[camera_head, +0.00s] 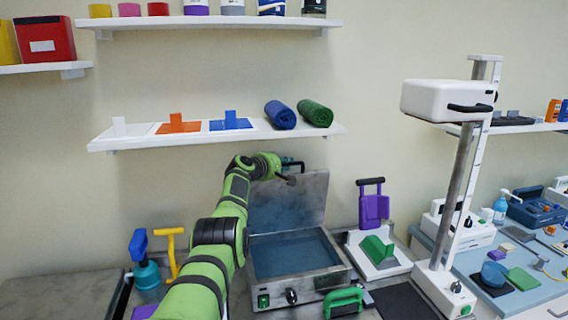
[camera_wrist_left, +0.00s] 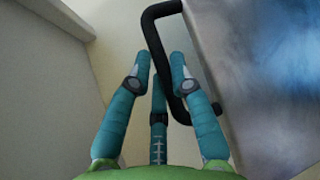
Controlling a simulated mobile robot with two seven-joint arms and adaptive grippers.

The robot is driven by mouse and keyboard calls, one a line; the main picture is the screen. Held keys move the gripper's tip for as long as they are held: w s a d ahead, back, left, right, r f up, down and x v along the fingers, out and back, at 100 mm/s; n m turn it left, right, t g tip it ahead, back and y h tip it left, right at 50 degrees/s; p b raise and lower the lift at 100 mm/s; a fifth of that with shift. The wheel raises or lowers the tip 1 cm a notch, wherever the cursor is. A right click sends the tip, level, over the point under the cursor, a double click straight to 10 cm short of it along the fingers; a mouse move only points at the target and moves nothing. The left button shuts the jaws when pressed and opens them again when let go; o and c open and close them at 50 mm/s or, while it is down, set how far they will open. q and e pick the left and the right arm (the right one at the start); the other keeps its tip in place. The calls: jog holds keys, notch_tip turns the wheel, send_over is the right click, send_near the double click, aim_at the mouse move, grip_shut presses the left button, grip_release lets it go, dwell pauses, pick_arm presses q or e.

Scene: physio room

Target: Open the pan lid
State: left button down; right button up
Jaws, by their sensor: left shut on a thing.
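The pan (camera_head: 318,288) is a square grey metal basin with a blue-grey inside, a green switch and a black knob on its front. Its lid (camera_head: 300,202) stands raised, roughly upright at the back edge, so the basin is uncovered. My left gripper (camera_head: 289,166) is at the lid's top edge. In the left wrist view its teal fingers (camera_wrist_left: 160,68) are closed around the black lid handle (camera_wrist_left: 162,40), beside the lid's metal face (camera_wrist_left: 262,65). My green left arm hides the basin's left side. My right gripper is not in view.
A wall shelf (camera_head: 215,136) with blue and green rolls hangs just above the lid. A purple-handled item (camera_head: 374,208) and a white tray with a green block (camera_head: 378,250) stand right of the pan. A green handle (camera_head: 343,301) stands in front. A white column device (camera_head: 448,100) rises farther right.

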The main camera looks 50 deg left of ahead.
pick_arm(q)
jog(key=shift+w+r, duration=0.1)
dwell(0.4)
jog(key=c, duration=1.2)
grip_release()
jog(key=shift+o, duration=0.5)
jog(key=v, duration=1.2)
